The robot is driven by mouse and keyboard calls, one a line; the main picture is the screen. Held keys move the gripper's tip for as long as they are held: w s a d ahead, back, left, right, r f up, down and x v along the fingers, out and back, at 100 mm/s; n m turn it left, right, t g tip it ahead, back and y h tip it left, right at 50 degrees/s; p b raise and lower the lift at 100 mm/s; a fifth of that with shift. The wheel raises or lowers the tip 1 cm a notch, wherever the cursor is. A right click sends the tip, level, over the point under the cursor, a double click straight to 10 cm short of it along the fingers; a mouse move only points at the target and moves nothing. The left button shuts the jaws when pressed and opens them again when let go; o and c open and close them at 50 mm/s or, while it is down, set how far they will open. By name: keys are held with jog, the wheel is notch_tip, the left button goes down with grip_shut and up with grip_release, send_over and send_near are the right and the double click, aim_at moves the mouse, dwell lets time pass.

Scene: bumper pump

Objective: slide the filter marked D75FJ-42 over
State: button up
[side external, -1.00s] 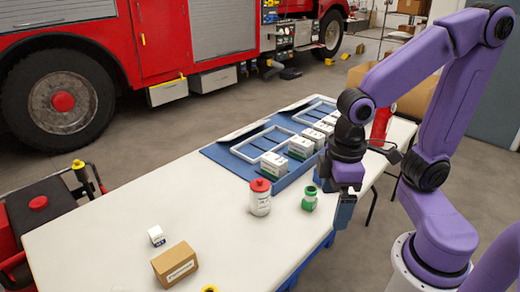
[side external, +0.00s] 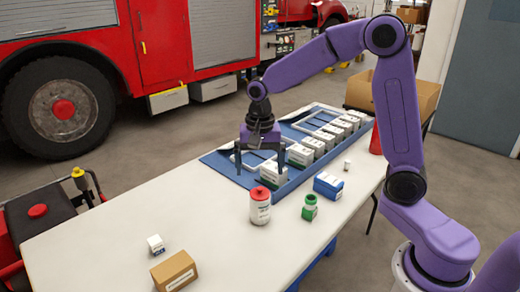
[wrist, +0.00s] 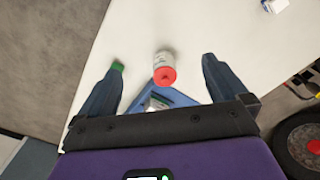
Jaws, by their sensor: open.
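The filters appear to be the white boxes with green lower parts, standing in a row (side external: 300,156) along the near side of a blue tray (side external: 222,165). The marking D75FJ-42 is not legible on any of them. My gripper (side external: 262,170) is open, pointing down over the near-left end of the tray, with its fingers around or just above the nearest box (side external: 272,173); I cannot tell which. In the wrist view my gripper (wrist: 163,85) has fingers wide apart. One box (wrist: 157,103) shows between them, partly hidden by the gripper body.
A red-capped white jar (side external: 260,207) stands close in front of the tray. A green bottle (side external: 309,208) and a blue-and-white box (side external: 328,186) are to its right. A brown carton (side external: 174,271) and a small white box (side external: 156,244) lie front left. The left tabletop is clear.

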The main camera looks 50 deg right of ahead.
aim_at(260, 188)
jog(key=w+d+f+m, duration=0.3)
jog(key=w+d+m, duration=0.6)
jog(key=d+m, duration=0.1)
jog(key=shift+f, duration=0.15)
notch_tip(260, 188, down, 17)
jog(key=shift+f, duration=0.2)
dwell(0.5)
jog(key=c, duration=1.5)
jog(key=shift+a, duration=10.1)
